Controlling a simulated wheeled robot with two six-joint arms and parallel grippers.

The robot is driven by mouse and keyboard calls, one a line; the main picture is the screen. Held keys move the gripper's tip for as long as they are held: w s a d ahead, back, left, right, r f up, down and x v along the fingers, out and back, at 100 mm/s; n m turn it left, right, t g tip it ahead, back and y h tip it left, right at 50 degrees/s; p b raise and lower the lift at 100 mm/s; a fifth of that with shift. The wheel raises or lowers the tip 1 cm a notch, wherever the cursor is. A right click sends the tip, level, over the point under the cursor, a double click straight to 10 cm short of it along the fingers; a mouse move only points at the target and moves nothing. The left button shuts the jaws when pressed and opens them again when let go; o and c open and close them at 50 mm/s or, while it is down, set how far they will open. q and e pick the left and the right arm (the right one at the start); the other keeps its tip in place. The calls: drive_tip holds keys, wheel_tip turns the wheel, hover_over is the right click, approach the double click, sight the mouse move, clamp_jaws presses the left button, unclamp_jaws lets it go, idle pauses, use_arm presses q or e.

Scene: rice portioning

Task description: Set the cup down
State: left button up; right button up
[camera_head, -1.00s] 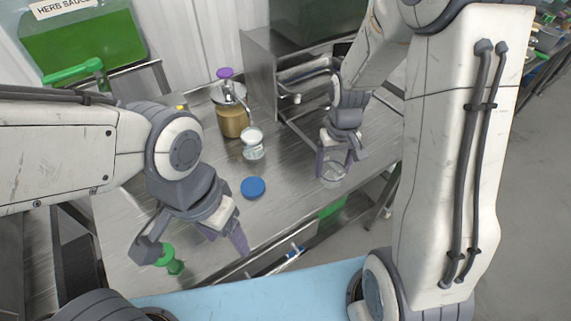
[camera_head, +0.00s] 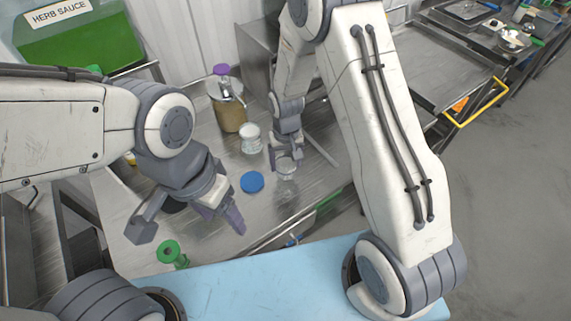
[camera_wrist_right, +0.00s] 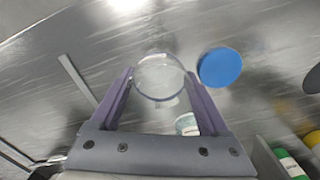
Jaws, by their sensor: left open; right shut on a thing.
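A clear cup (camera_head: 286,172) is in my right gripper (camera_head: 287,160), just right of the blue round lid (camera_head: 252,182), over the steel table. In the right wrist view the cup's round rim (camera_wrist_right: 160,77) sits between the two fingers, with the blue lid (camera_wrist_right: 220,67) close to its right. The cup looks low over the table; I cannot tell whether its base touches. My left gripper (camera_head: 190,226) is open and empty over the left part of the table.
A glass jar with pale contents (camera_head: 251,138) and a brown sauce jar with a purple-topped pump (camera_head: 231,115) stand behind the lid. A green object (camera_head: 172,254) is near the front left.

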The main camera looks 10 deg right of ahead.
sight(286, 165)
drive_tip(key=shift+f+p, duration=0.35)
drive_tip(key=shift+f, duration=0.95)
drive_tip(key=shift+f, duration=0.15)
drive_tip(key=o, duration=1.2)
